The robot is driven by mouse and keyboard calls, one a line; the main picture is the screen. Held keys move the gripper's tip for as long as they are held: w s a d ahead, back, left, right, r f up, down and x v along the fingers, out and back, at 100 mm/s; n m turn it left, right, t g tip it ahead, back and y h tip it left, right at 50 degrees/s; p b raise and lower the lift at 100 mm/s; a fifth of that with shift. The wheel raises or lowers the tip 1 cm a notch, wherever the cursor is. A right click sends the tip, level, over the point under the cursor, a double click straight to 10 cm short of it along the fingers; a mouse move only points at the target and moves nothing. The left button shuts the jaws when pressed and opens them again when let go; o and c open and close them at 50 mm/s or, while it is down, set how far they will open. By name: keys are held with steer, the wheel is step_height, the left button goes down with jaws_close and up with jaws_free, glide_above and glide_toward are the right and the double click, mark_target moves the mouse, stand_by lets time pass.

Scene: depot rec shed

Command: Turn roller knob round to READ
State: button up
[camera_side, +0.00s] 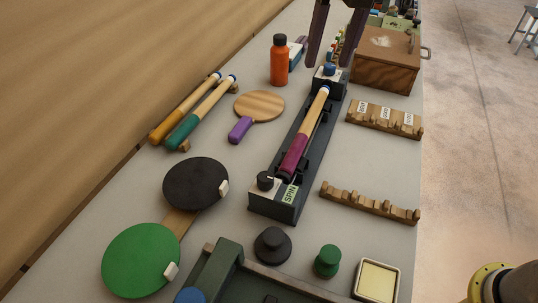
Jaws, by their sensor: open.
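The roller stand (318,137) is a long dark base with a maroon and pale wood cue piece (305,141) lying along it. At its near end is a black knob (265,180) with a pale mark on a white-topped block, beside a green SPIN label (290,194). At its far end is a blue knob (329,69) on another white-topped block. I cannot tell which is the roller knob, and no READ mark is legible. My gripper (330,64) is open, its dark fingers coming down from the top edge around the blue knob's place; contact is unclear.
An orange bottle (280,60) stands left of my gripper, and a wooden box (386,60) right of it. Paddles (139,259), cue butts (185,108), notched racks (370,203) and a dark tray (231,262) surround the stand. Bare tabletop lies between them.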

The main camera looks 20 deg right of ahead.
steer(key=w+a+f+n, duration=0.1)
steer(key=a+f, duration=0.4)
steer(key=a, duration=0.2)
steer(key=n+g, duration=0.1)
glide_toward(265, 176)
steer(key=shift+h, duration=0.4)
steer(key=f, duration=0.9)
steer(key=shift+w+a+f, duration=0.1)
steer(key=shift+w+a, duration=0.05)
steer(key=shift+a, duration=0.15)
jaws_close()
